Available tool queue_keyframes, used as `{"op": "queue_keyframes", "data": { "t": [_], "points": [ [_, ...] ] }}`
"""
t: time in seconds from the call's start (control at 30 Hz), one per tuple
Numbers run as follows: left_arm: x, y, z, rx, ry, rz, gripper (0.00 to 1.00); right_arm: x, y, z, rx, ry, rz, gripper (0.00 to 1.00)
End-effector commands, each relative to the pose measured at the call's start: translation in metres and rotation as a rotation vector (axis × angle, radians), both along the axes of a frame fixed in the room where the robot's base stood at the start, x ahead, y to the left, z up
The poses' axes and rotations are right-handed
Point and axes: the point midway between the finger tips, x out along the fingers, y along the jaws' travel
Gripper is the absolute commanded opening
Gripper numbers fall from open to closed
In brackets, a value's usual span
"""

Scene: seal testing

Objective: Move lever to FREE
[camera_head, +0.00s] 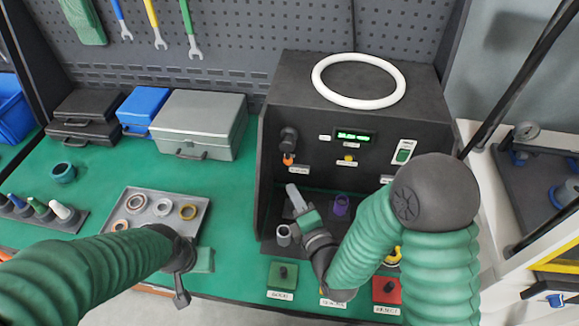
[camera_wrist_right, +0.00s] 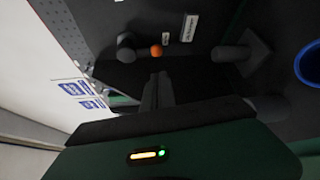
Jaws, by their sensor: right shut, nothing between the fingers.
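The lever (camera_head: 289,158) has an orange tip and hangs below a dark round pivot on the left of the test box's front panel. In the right wrist view the orange tip (camera_wrist_right: 156,51) shows beyond the fingers, with a small label beside it. The label's text is too small to read. My right gripper (camera_head: 295,196) is shut and empty, in front of the box and below the lever; its fingers also show in the right wrist view (camera_wrist_right: 158,88), apart from the tip. My left gripper (camera_head: 181,292) hangs by the front edge of the grey tray; its jaws are unclear.
The dark test box (camera_head: 355,120) carries a white ring (camera_head: 358,81) and a green display. A grey cup (camera_head: 283,235) and a purple cup (camera_head: 340,205) stand in its bay. Green, yellow and red pads lie in front. A tray (camera_head: 206,215) with rings is left.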

Motion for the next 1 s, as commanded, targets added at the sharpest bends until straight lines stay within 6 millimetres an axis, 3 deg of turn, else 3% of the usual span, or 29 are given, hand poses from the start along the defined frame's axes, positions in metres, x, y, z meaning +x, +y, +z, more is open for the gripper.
{"op": "queue_keyframes", "data": {
  "t": [0.33,0.47,0.5,0.73,1.0],
  "points": [
    [0.000,0.000,-0.006,0.000,0.000,0.000,0.36,0.008,0.002,-0.003,0.002,-0.002,-0.002,0.00],
    [0.000,0.000,-0.021,0.000,0.000,0.000,0.36,0.028,0.008,-0.008,0.005,-0.003,-0.004,0.00],
    [0.000,0.000,-0.013,0.000,0.001,0.000,0.36,0.035,0.010,-0.003,0.005,0.001,-0.003,0.00],
    [0.000,0.000,-0.007,0.000,0.000,0.000,0.36,0.077,0.024,-0.009,0.004,0.002,-0.004,0.00],
    [0.000,0.000,-0.006,0.000,0.000,0.000,0.36,0.095,0.031,-0.012,0.002,0.003,-0.002,0.00]
  ]
}}
